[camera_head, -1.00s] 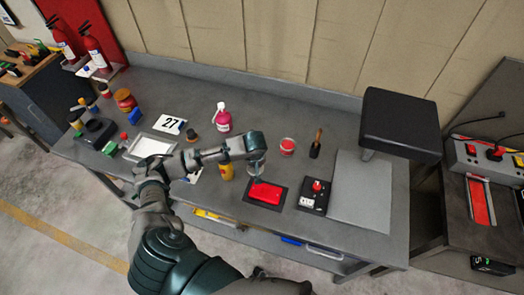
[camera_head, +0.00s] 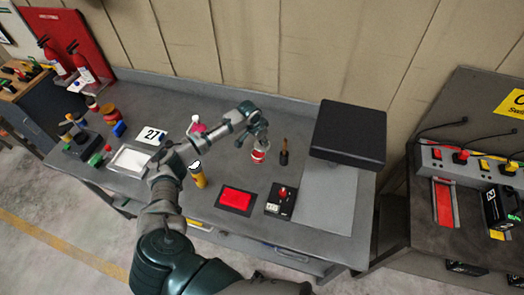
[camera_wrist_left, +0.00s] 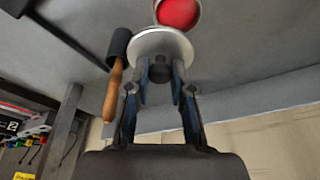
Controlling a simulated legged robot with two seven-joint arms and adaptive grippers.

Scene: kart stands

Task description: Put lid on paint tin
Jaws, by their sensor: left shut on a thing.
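The paint tin (camera_head: 258,157) stands upright on the grey bench, with a red band on its side. The red paint in its open top (camera_wrist_left: 178,12) shows at the top edge of the left wrist view. My left gripper (camera_head: 257,139) is shut on the dark knob of a round silver lid (camera_wrist_left: 160,43), holding it over or close beside the tin. In the wrist view the lid covers part of the tin's opening and is not centred on it. I cannot tell whether lid and rim touch. My right gripper is not in view.
A black raised box (camera_head: 348,133) is farther right. A red pad (camera_head: 236,199) and a red-button box (camera_head: 281,199) lie in front. A yellow bottle (camera_head: 198,176) and pink spray bottle (camera_head: 197,126) are left.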

